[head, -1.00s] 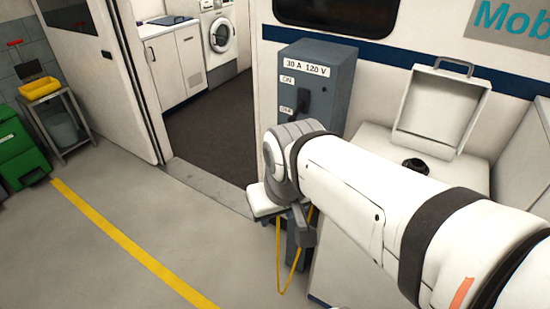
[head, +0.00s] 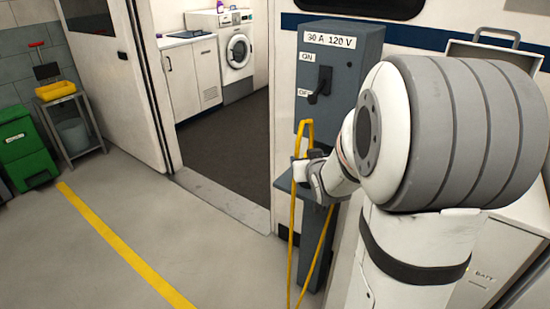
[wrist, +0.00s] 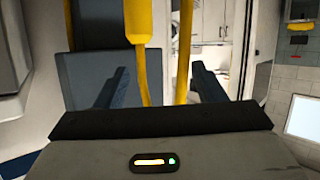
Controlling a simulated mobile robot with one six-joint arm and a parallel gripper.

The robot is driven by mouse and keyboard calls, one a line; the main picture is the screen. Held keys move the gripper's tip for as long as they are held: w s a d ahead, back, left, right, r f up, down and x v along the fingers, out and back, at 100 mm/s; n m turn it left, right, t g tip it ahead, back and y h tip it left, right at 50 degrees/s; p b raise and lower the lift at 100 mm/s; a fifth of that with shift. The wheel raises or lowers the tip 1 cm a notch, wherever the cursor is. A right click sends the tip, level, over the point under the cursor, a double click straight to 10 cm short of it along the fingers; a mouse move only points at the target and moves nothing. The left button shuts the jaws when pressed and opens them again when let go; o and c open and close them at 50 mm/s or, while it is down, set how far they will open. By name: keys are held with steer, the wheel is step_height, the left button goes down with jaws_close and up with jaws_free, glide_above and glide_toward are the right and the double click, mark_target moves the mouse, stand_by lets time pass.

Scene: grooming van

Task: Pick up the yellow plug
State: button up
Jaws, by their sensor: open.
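The yellow plug (wrist: 138,22) shows at the top of the wrist view as a thick yellow body, cut off by the frame edge. Its thin yellow cable (wrist: 143,75) runs down between my fingers, and a second yellow strand (wrist: 186,50) hangs nearer the right finger. My gripper (wrist: 160,70) is open, one finger on each side of the cable, with no visible grip on it. In the head view, my gripper (head: 305,165) is beside the yellow cable (head: 292,230), below the switch box; I cannot make out the plug's outline there.
The grey-blue switch box (head: 345,60) stands on a post with a small shelf (head: 284,184) close to my gripper. A white case (head: 492,45) is partly hidden behind my arm. The doorway (head: 220,150) and the floor at left (head: 80,250) are clear.

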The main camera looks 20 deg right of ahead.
steer(key=w+d+f+t+b, duration=0.1)
steer(key=f, duration=0.1)
steer(key=w+d+f+t+b, duration=0.1)
steer(key=f, duration=0.1)
steer(key=d+f+t+b, duration=0.1)
steer(key=f+b, duration=0.1)
steer(key=shift+w+d+f, duration=0.35)
steer(key=shift+w, duration=0.05)
steer(key=shift+w+d+f+t+b, duration=0.2)
steer(key=shift+d+f+t+b, duration=0.05)
steer(key=shift+d+t+b, duration=0.15)
steer(key=w, duration=0.7)
steer(key=shift+w+d+p, duration=0.25)
steer(key=shift+w+p, duration=0.1)
steer(key=shift+c, duration=0.2)
steer(key=shift+r, duration=0.1)
steer(key=c, duration=1.2)
